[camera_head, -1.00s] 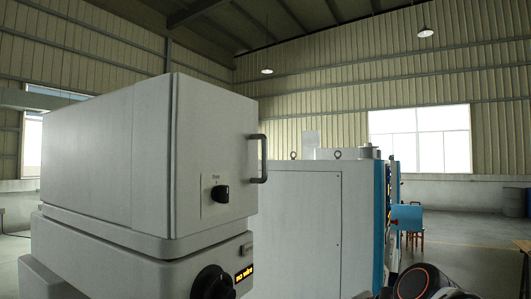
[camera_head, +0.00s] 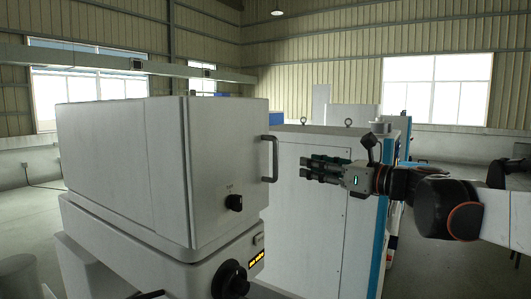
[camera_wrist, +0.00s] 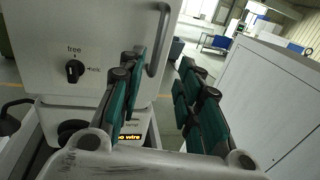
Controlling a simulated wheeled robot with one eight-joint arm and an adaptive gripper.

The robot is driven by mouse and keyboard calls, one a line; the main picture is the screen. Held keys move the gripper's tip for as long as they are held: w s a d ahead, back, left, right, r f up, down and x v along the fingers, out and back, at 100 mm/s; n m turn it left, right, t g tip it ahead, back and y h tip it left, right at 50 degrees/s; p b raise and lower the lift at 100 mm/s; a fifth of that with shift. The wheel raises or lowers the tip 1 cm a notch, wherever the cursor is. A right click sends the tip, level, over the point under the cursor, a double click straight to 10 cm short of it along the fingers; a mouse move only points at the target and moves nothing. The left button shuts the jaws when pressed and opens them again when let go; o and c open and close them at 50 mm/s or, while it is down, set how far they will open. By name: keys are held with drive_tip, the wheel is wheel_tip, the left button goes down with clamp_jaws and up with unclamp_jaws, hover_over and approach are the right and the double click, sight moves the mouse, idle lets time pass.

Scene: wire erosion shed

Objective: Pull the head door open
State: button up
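The head door (camera_head: 223,180) is the light grey front of a box-shaped machine head and looks shut. Its dark bar handle (camera_head: 268,158) is upright on the door's right edge; the handle also shows in the wrist view (camera_wrist: 158,40). A black knob (camera_head: 234,203) sits low on the door, with "free" printed above it in the wrist view (camera_wrist: 74,71). My gripper (camera_head: 305,168) is to the right of the handle, apart from it, its fingers pointing left. In the wrist view my gripper (camera_wrist: 160,75) has its green-padded fingers spread with nothing between them.
Below the head is a machine body with a large black dial (camera_head: 229,280) and a lit yellow display (camera_head: 256,259). A white cabinet with a blue edge (camera_head: 310,215) stands behind my gripper. Open floor shows beyond in the wrist view (camera_wrist: 187,22).

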sight(277, 160)
drive_tip(key=p+x, duration=0.2)
drive_tip(key=x, duration=1.1)
drive_tip(key=shift+a+f+p, duration=0.1)
drive_tip(key=shift+a+p, duration=0.05)
drive_tip(key=shift+p, duration=0.25)
clamp_jaws()
